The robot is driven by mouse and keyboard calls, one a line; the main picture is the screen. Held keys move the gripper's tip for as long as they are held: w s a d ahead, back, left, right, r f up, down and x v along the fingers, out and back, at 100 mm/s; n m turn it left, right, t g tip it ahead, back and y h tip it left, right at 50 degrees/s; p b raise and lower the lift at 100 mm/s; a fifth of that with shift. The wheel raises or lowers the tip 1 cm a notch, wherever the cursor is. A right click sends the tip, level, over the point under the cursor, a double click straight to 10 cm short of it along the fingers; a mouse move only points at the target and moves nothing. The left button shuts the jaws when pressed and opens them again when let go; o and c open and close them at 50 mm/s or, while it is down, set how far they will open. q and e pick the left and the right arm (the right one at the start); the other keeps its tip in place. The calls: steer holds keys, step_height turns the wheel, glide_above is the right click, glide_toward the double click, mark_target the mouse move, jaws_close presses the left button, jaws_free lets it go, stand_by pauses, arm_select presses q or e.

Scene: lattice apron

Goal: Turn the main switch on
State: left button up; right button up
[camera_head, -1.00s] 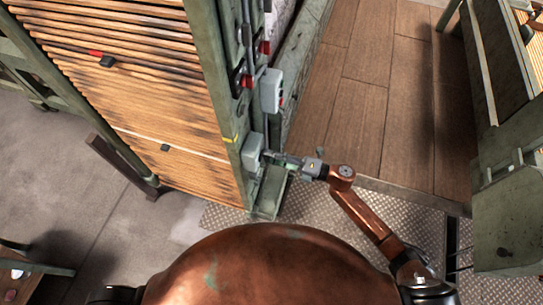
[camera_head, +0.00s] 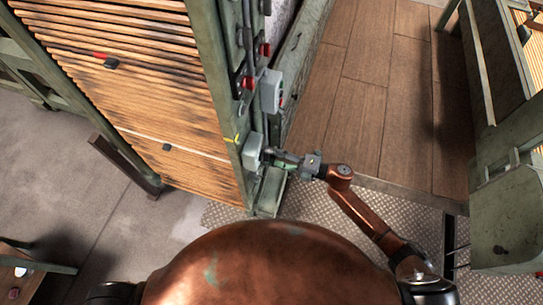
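A grey switch box (camera_head: 253,151) is mounted low on the green post (camera_head: 215,80), near its lower end. My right gripper (camera_head: 274,155) reaches in from the right at the side of this box, with its fingertips at or very near it. The fingers are small and partly hidden, so I cannot tell whether they are open or touching a lever. Which box is the main switch is not clear from this view. My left gripper is not in view.
A wooden slatted panel (camera_head: 140,90) fills the left side. Brown floor boards (camera_head: 390,90) lie to the right, with a metal tread plate (camera_head: 320,215) below. A green cabinet (camera_head: 508,220) stands at far right.

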steer(key=o, duration=0.4)
steer(key=shift+o, duration=0.2)
steer(key=v, duration=1.2)
